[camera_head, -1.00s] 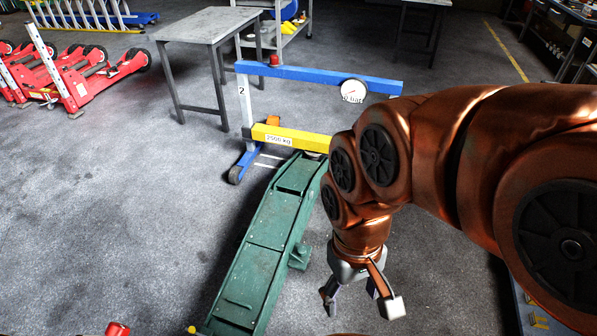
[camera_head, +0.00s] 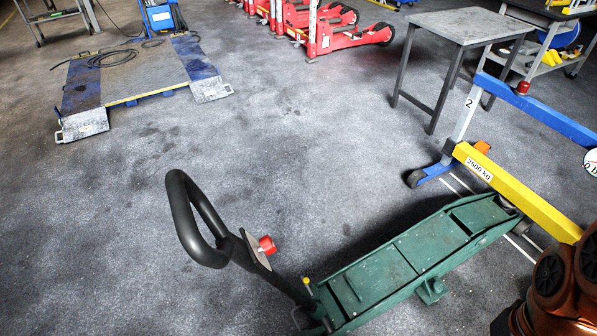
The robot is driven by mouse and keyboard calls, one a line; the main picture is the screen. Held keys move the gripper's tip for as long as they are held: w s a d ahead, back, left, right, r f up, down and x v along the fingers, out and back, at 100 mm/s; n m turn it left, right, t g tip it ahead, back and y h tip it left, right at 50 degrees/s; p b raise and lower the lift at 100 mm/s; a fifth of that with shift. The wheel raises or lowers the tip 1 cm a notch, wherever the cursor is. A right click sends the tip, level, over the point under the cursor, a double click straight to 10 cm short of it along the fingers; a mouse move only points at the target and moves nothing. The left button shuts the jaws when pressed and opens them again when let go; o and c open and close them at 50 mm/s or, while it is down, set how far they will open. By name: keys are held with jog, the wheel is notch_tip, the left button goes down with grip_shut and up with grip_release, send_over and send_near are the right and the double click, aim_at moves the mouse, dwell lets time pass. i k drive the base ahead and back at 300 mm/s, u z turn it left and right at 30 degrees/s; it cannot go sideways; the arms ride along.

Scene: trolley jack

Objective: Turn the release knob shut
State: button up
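The green trolley jack (camera_head: 385,275) lies diagonally on the floor at the lower right. Its black handle (camera_head: 188,215) rises to the left and ends in a closed loop grip. A small red knob (camera_head: 267,244) sits on the handle just below the loop, beside a flat plate. I cannot tell from this view how far the knob is turned. Only copper-coloured parts of my arm show at the lower right edge, well to the right of the knob. My gripper is outside the picture.
A yellow beam (camera_head: 510,188) marked 2500 kg and a blue beam (camera_head: 540,118) stand at the jack's far end. A grey table (camera_head: 470,25) is behind them. Red jacks (camera_head: 340,30) and a low blue-edged platform (camera_head: 140,75) stand at the back. Floor left of the handle is clear.

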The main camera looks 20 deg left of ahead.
aim_at(267, 245)
jog(key=u, duration=2.65)
jog(key=i, duration=0.15)
jog(key=u, duration=1)
jog(key=k, duration=0.8)
jog(key=z, duration=1.35)
jog(key=i, duration=0.5)
jog(key=z, duration=0.05)
